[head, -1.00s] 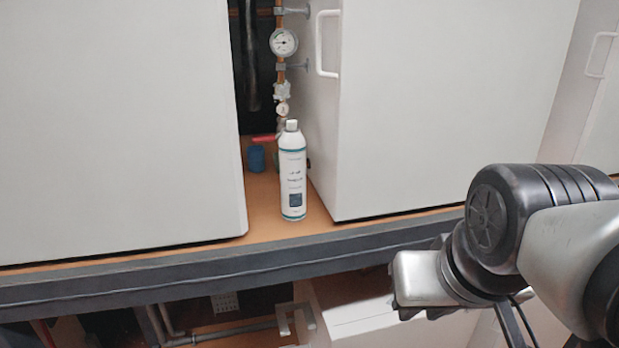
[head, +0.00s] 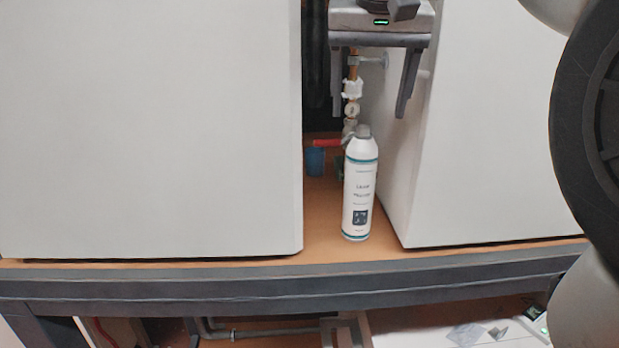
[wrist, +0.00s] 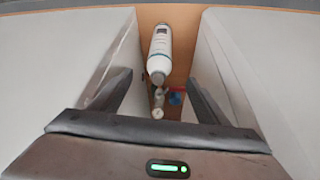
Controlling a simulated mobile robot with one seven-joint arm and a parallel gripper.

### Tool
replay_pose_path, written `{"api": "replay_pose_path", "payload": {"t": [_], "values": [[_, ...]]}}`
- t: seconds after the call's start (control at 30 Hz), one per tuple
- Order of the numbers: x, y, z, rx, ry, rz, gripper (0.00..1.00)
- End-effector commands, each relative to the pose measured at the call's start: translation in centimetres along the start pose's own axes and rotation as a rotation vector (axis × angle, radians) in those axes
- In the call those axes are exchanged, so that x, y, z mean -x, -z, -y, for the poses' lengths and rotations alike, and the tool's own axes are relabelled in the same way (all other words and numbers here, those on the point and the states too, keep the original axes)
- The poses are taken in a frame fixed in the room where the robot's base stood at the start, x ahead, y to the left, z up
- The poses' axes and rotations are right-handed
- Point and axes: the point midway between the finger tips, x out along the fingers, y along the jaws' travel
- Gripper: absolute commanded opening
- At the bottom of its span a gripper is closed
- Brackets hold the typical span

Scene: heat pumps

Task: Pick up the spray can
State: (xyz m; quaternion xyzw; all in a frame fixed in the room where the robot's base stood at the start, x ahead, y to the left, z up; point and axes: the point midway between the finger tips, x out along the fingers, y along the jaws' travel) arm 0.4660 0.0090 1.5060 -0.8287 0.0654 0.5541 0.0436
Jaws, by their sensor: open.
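The white spray can (head: 360,190) with teal bands and a grey cap stands upright on the orange-brown shelf, in the gap between two white cabinets. My gripper (head: 372,108) is open, fingers pointing down, above the can's cap in the head view. In the wrist view the can (wrist: 160,48) shows beyond the open fingers (wrist: 155,88), roughly centred between them. The gripper holds nothing, and no contact with the can shows.
White cabinets (head: 150,130) (head: 485,150) flank the can closely. Behind it are a copper pipe with valve fittings (head: 352,90), a red handle (head: 326,142) and a blue part (head: 316,162). The grey shelf edge (head: 250,285) runs in front.

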Motion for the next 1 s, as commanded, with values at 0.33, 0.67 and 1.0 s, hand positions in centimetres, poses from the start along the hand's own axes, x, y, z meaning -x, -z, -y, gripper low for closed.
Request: {"api": "replay_pose_path", "payload": {"t": [0.33, 0.67, 1.0], "values": [[-7.4, -0.1, -0.1, 0.000, 0.000, 0.002, 0.69], [-10.2, -0.1, 0.0, 0.000, 0.000, 0.002, 0.69], [-14.6, 0.0, 0.0, 0.000, 0.001, -0.001, 0.69]]}}
